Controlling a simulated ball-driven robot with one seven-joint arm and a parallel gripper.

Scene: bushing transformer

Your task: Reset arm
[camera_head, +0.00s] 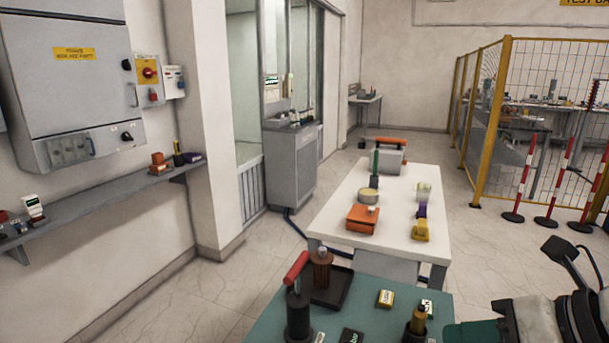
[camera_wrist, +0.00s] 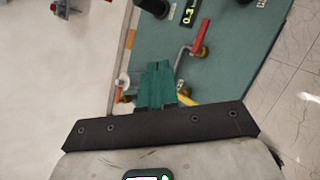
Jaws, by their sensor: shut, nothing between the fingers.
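My gripper (camera_wrist: 156,68) shows in the wrist view with its teal fingers together and nothing between them. It is over the edge of a teal-topped table (camera_wrist: 232,60), apart from the tools there. In the head view, part of my arm and the teal fingers (camera_head: 474,333) are at the lower right, beside the teal table (camera_head: 262,328). A red-handled bent tool (camera_wrist: 200,36) lies near the fingertips in the wrist view.
The teal table holds a red-handled black tool (camera_head: 298,300), a dark tray (camera_head: 333,288) and a brass-topped part (camera_head: 417,322). A white table (camera_head: 338,205) stands behind it. A yellow fence (camera_head: 492,130) and red-white posts (camera_head: 525,180) are at right. Floor at left is clear.

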